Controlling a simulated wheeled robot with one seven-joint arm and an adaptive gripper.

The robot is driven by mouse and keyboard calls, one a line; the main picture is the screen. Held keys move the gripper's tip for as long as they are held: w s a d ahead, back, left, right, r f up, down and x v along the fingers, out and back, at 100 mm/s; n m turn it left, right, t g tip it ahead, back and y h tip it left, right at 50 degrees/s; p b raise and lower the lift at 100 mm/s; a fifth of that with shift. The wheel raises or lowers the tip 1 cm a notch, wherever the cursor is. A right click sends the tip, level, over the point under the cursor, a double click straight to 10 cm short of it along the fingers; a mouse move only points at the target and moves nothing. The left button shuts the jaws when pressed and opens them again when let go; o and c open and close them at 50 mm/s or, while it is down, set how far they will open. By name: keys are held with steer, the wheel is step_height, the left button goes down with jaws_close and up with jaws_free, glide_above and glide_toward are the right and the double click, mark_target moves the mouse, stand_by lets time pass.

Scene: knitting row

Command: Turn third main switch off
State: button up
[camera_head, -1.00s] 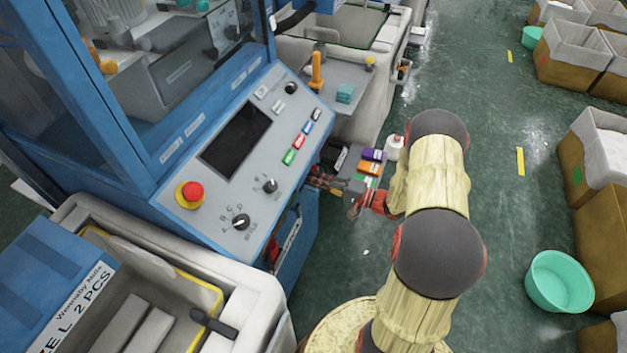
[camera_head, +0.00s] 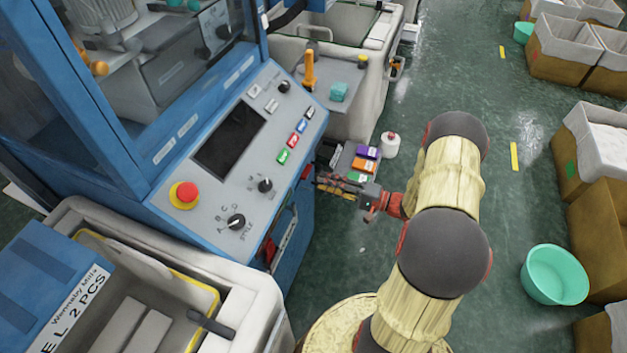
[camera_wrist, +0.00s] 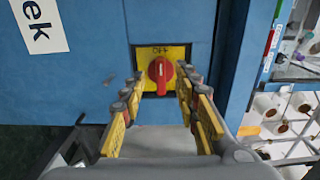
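In the wrist view a red rotary switch (camera_wrist: 160,71) sits on a yellow plate (camera_wrist: 176,52) on a blue machine side. Its handle stands upright in the picture, with the word OFF above it. My gripper (camera_wrist: 159,79) is open, its two padded fingers to the left and right of the handle with gaps on both sides. I see no contact. In the head view my gripper (camera_head: 322,182) is low beside the blue machine (camera_head: 290,235), pointing at its side. The switch is not clearly visible there.
The control panel (camera_head: 205,205) with a red emergency button (camera_head: 184,195) is above and left of my gripper. Small coloured boxes (camera_head: 364,165) and a white bottle (camera_head: 390,145) are just behind it. A teal tub (camera_head: 554,275) stands right, with open green floor between.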

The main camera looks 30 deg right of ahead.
steer(key=shift+v, duration=2.8)
